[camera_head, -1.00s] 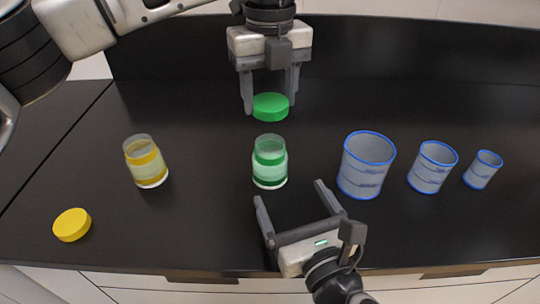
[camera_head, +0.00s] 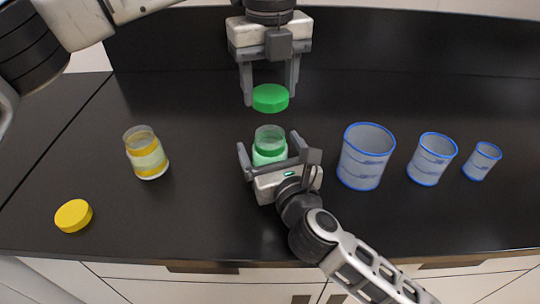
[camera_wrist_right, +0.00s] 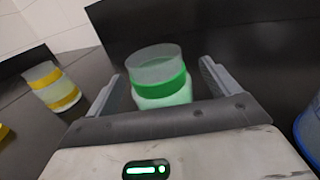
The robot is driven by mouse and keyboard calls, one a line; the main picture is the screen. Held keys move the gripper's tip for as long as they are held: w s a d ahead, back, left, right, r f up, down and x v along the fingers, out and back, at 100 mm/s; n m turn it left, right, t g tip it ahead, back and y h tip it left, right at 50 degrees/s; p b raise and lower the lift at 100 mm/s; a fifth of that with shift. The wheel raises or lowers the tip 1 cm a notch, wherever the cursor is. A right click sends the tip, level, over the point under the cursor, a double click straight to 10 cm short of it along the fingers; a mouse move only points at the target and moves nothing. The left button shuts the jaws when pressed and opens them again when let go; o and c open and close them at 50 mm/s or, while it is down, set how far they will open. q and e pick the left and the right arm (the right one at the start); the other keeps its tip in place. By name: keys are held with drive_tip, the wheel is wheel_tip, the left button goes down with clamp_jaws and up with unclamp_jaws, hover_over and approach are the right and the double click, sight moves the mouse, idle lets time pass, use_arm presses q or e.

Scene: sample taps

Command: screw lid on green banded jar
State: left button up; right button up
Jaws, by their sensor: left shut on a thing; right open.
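The green banded jar (camera_head: 269,143) stands upright and uncapped on the black counter, with pale green contents. My right gripper (camera_head: 270,146) is open, with its fingers on either side of the jar. In the right wrist view the jar (camera_wrist_right: 160,82) stands between the spread fingers, with a gap visible at each side. The green lid (camera_head: 270,98) is held flat by my left gripper (camera_head: 270,95), behind the jar and above the counter. The jar's lower part is hidden by my right gripper in the head view.
A yellow banded jar (camera_head: 146,153) stands open at left, with a yellow lid (camera_head: 73,215) lying near the front edge. Three blue-rimmed beakers stand at right: large (camera_head: 364,158), medium (camera_head: 431,160) and small (camera_head: 481,162).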

drive_tip(key=shift+w+a, duration=0.1)
drive_tip(key=shift+w, duration=0.2)
drive_tip(key=c, duration=1.8)
use_arm(q)
hover_over(270, 134)
drive_tip(key=shift+w+f, duration=0.1)
drive_tip(key=shift+f, duration=2.4)
use_arm(e)
drive_tip(key=shift+o, duration=0.2)
use_arm(q)
drive_tip(key=shift+f, duration=0.1)
drive_tip(key=shift+f, duration=0.8)
drive_tip(key=shift+f, duration=0.55)
